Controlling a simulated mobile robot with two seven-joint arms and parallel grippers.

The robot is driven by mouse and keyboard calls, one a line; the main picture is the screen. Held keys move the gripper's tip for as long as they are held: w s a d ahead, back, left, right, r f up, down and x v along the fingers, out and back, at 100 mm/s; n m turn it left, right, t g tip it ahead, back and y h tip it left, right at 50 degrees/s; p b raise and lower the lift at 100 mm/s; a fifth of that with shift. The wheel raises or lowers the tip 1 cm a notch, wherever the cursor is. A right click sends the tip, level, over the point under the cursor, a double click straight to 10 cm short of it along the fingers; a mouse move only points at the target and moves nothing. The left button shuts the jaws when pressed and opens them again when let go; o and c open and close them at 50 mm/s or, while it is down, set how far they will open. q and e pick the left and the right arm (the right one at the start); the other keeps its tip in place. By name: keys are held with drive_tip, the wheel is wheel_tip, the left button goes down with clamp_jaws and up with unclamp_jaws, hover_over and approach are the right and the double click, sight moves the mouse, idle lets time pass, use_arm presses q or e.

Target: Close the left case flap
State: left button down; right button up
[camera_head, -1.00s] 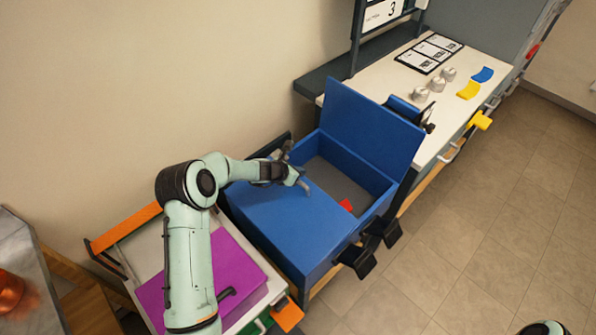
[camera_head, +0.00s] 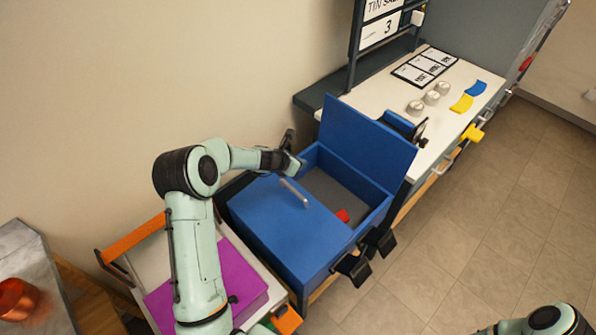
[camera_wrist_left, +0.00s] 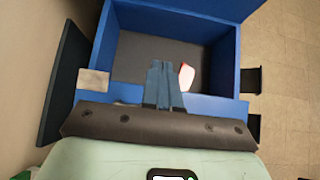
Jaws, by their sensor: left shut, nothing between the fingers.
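The blue case (camera_head: 305,265) stands on the bench. Its left flap (camera_head: 278,215) lies flat over the left half, with a grey bar handle (camera_head: 294,193) near its inner edge. Its right flap (camera_head: 368,140) stands up, leaving the right half open. My left gripper (camera_head: 296,162) is shut and empty, above the back of the case and apart from the handle. In the left wrist view its closed fingers (camera_wrist_left: 163,85) show over the open half. My right gripper is out of view; only part of that arm shows at bottom right.
A red piece (camera_head: 342,216) lies inside the open half. Black clamps (camera_head: 355,268) jut from the case's front. A purple sheet (camera_head: 215,280) lies on the left tray. The white worktop (camera_head: 440,120) holds grey knobs and yellow and blue pieces.

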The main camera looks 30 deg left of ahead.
use_arm(q)
wheel_tip(320, 180, up, 2)
wheel_tip(320, 180, up, 2)
drive_tip(key=m+g+h+b, duration=0.1)
drive_tip(key=m+g+b, duration=0.25)
drive_tip(key=m, duration=1.05)
hover_over(294, 190)
drive_tip(key=s+d, duration=0.2)
drive_tip(key=d, duration=0.1)
drive_tip(key=s+a+m+g+y, duration=0.2)
drive_tip(key=s+a+m+y, duration=0.1)
drive_tip(key=a+m, duration=0.1)
drive_tip(key=p+x, duration=0.1)
drive_tip(key=x, duration=1.2)
drive_tip(key=shift+w+d+f, duration=0.1)
drive_tip(key=shift+f, duration=0.1)
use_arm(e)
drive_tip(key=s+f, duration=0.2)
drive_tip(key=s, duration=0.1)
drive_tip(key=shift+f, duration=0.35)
